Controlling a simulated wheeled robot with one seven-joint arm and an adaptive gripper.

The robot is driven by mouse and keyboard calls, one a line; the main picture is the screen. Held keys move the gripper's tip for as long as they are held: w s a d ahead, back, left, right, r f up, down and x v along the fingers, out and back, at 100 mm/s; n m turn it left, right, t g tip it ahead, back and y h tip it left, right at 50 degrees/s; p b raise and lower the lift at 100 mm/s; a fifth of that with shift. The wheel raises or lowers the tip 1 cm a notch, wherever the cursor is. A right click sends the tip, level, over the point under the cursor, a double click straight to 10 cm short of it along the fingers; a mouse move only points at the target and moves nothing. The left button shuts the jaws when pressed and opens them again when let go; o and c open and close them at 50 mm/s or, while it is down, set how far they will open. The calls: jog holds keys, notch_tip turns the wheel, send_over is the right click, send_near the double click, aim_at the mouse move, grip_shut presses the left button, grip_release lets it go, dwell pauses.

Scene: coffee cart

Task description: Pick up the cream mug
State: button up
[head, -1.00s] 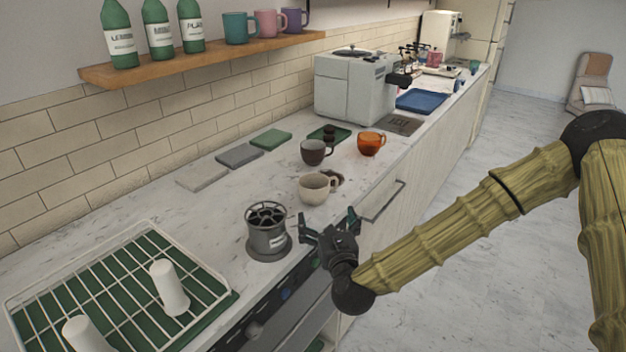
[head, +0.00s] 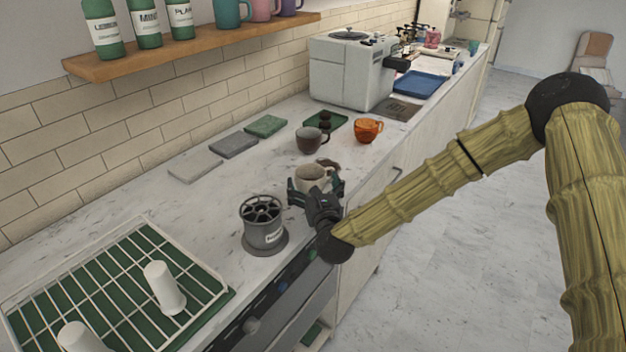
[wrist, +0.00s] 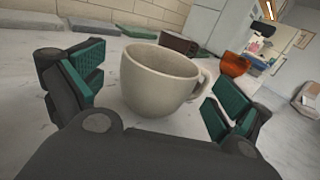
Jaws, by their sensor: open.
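The cream mug (head: 312,177) stands upright on the marble counter, and it also fills the middle of the wrist view (wrist: 158,82). Its handle points to the right in the wrist view. My gripper (head: 315,190) is open at counter height, with its green-padded fingers on either side of the mug. In the wrist view my gripper (wrist: 152,100) shows a gap between the left finger and the mug. The right finger is close to the handle; I cannot tell if they touch.
A dark mug (head: 311,140) and an orange cup (head: 367,130) stand behind the cream mug. A grey slotted canister (head: 263,225) stands at the near left. A wire rack (head: 110,285) holds white cylinders. A grey machine (head: 350,72) stands farther back. Marble left of the mug is clear.

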aim_at(307, 167)
jog(key=shift+p+x, duration=0.35)
jog(key=shift+x, duration=1.2)
jog(key=c, duration=1.1)
jog(key=shift+r, duration=0.1)
jog(key=shift+c, duration=0.7)
jog(key=shift+r, duration=0.1)
